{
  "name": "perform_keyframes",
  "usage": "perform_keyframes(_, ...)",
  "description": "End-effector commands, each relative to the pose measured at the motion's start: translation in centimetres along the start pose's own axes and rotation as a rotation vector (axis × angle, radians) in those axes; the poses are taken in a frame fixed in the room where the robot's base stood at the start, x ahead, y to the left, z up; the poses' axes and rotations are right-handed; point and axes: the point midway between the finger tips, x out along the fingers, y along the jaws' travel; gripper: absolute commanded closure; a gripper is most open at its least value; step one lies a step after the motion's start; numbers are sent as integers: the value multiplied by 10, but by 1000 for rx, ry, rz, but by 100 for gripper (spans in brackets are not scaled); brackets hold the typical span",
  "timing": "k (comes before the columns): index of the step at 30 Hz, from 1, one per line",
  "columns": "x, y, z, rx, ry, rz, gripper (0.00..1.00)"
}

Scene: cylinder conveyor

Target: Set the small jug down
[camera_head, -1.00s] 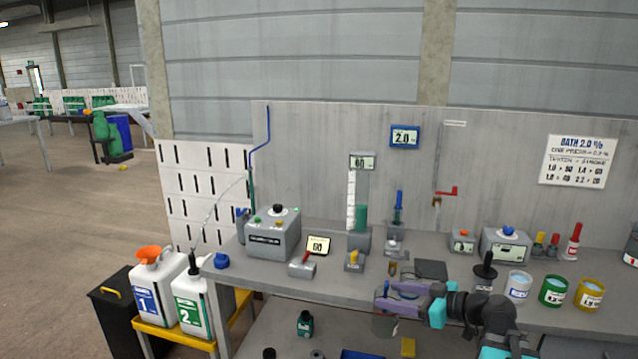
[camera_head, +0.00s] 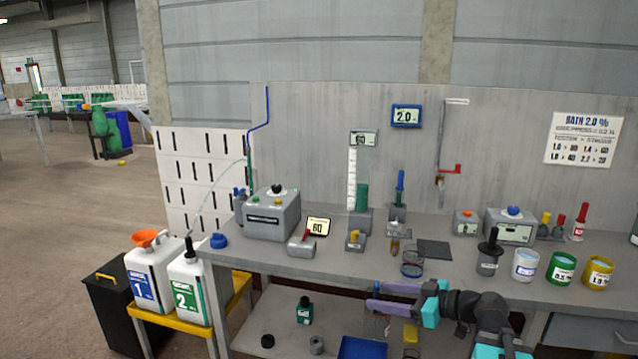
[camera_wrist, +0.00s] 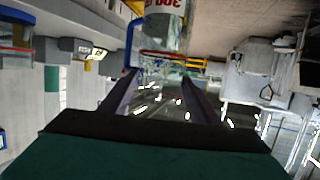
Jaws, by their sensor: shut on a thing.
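My gripper (camera_head: 373,297) is shut on the small jug (camera_head: 376,325), a clear vessel with a red line. In the head view it hangs in front of the bench's front edge, partly hidden by the purple fingers. In the wrist view the jug (camera_wrist: 163,38) is between the fingertips, with red figures reading 300 and a blue part on its left. A second clear vessel (camera_head: 411,268) with a blue base stands on the bench top (camera_head: 340,270), behind my gripper; one like it shows at the left of the wrist view (camera_wrist: 14,48).
A dark flat plate (camera_head: 434,250) lies on the bench. A grey plunger pot (camera_head: 487,262) and several paint-like tins (camera_head: 560,268) stand to the right. A grey control box (camera_head: 272,215) and small valve blocks stand to the left. A blue tray (camera_head: 362,348) is on the lower shelf.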

Motion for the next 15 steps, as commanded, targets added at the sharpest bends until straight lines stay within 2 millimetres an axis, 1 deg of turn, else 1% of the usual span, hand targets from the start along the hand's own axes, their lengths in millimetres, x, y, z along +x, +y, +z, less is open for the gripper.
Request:
perform_keyframes(1,2,0,7,0,0,0,78)
perform_keyframes(4,4,0,11,0,0,0,78)
perform_keyframes(15,4,0,12,0,0,0,78)
